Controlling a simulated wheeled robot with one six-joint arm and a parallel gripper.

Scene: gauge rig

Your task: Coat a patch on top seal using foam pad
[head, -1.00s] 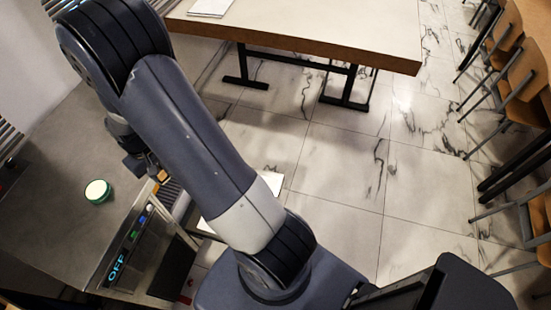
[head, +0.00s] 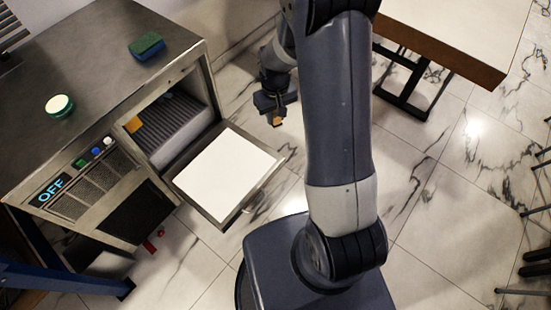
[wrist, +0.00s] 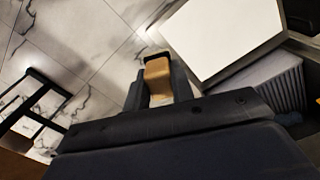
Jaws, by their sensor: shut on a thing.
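My gripper (head: 276,108) is shut on a tan block with a dark end, which looks like the foam pad (wrist: 158,76). The pad also shows in the head view (head: 277,122), small and pointing down. My gripper is in the air right of the open machine (head: 88,77), beyond its lowered door, apart from both. A small orange patch (head: 133,124) shows at the upper left corner of the machine's opening. I cannot tell which part of the opening's rim is the top seal. A round tub (head: 59,104) with a green side and pale top stands on the machine.
The lowered door (head: 270,157) has a white inner panel and juts out over the floor. A green and blue sponge (head: 147,46) lies on the machine's top. A table (head: 455,45) stands at the upper right; marble floor lies between.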

